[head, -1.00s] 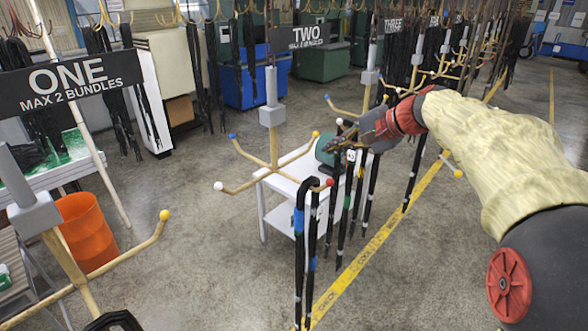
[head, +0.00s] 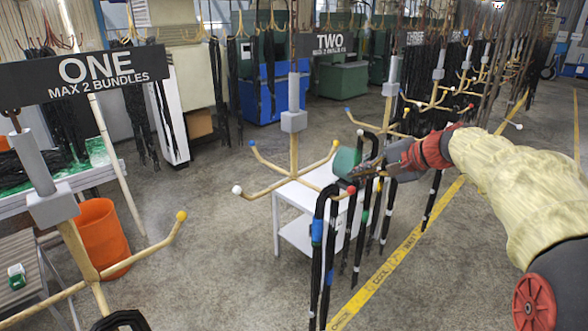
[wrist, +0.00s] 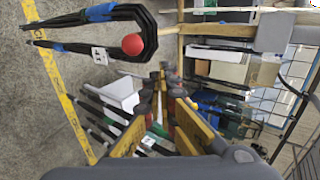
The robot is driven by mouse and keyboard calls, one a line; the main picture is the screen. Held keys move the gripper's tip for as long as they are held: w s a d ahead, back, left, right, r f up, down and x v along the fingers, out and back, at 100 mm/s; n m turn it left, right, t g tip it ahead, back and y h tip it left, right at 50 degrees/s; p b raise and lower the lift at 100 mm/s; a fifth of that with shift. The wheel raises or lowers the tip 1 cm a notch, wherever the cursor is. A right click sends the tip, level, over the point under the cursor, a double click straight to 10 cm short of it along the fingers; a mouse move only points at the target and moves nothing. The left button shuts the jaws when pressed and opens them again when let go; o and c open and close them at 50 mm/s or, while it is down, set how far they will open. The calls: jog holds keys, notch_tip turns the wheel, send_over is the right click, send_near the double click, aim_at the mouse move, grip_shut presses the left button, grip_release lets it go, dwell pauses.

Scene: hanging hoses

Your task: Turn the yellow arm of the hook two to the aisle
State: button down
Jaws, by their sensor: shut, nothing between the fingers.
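Hook two, the middle hook (head: 294,121) beside the TWO sign (head: 327,45), has tan arms with coloured ball ends. Its yellow-tipped arm (head: 336,144) points to the back right and is bare. Its red-tipped arm (head: 351,190) points to the front right with black hoses (head: 317,265) hanging from it. Its blue (head: 252,143) and white (head: 237,189) ends are on the left. My gripper (head: 355,173) is shut and empty, right of and below the yellow ball in the picture. The wrist view shows its fingers (wrist: 165,85) together near the red ball (wrist: 132,44); the yellow ball cannot be made out there.
A white table (head: 290,212) stands behind hook two. More hoses (head: 388,205) hang just beyond my gripper. Hook one (head: 75,240) is at the near left, with an orange bin (head: 103,235) behind it. A yellow floor line (head: 398,253) marks the right; floor beyond is open.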

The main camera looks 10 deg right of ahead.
aim_at(352, 190)
jog(key=f, duration=0.1)
jog(key=s+a+f+b, duration=0.1)
jog(key=shift+s+a+f+b, duration=0.25)
jog(key=shift+f+b, duration=0.1)
jog(key=shift+f, duration=0.05)
jog(key=shift+s+a, duration=1.05)
jog(key=shift+a, duration=0.3)
jog(key=shift+s+a, duration=0.35)
jog(key=shift+a, duration=0.2)
jog(key=shift+s+a, duration=0.35)
jog(key=shift+a, duration=9.1)
jog(key=shift+d+r+p, duration=2.15)
jog(key=shift+r+p, duration=0.5)
jog(key=shift+r, duration=1.85)
jog(key=s+d+b, duration=0.4)
jog(key=s+d, duration=0.3)
jog(key=s, duration=0.3)
jog(key=shift+s+b, duration=0.2)
jog(key=shift+b, duration=0.15)
